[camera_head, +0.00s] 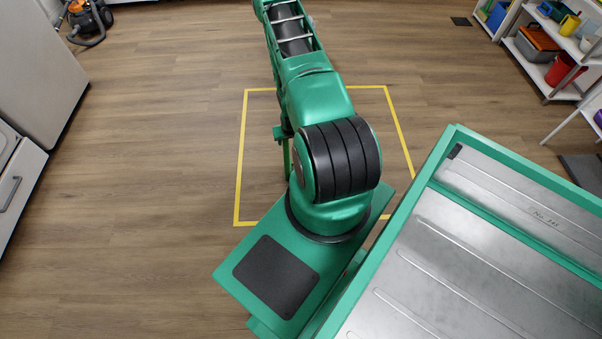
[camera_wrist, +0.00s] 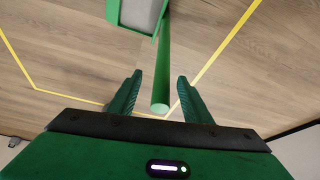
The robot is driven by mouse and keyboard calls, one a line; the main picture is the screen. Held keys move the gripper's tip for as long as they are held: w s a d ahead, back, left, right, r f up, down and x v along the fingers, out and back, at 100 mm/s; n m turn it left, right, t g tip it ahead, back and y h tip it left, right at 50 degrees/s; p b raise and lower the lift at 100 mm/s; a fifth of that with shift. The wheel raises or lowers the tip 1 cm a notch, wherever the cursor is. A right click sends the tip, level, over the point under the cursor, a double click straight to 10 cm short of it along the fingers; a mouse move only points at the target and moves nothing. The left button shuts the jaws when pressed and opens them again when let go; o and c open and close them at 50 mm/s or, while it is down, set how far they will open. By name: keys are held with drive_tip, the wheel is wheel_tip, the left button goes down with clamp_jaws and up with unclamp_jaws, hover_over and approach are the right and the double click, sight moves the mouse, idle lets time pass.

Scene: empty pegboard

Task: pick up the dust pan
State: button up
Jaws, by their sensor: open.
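In the wrist view a green rod with a round, paler end (camera_wrist: 161,70) runs from the top towards me. It appears to be the handle of the dust pan, whose green-edged grey pan (camera_wrist: 140,14) is cut off by the top edge. My gripper (camera_wrist: 160,98) is open, with one dark green finger on each side of the rod's end and a visible gap on both sides. The exact depth between fingers and rod is hard to tell. In the head view my arm hides most of the pan and gripper.
A yellow taped rectangle (camera_head: 239,160) marks the wooden floor around this spot. White cabinets (camera_head: 40,70) stand at left, with an orange and black vacuum (camera_head: 88,20) beyond. A white shelf (camera_head: 533,66) with bins stands at upper right. The floor between is mostly clear.

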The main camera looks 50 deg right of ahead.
sight(286, 143)
drive_tip(key=shift+w+x, duration=0.15)
drive_tip(key=shift+x, duration=1.45)
drive_tip(key=shift+w+x, duration=0.15)
drive_tip(key=shift+x, duration=1.45)
drive_tip(key=shift+a+r, duration=0.1)
clamp_jaws()
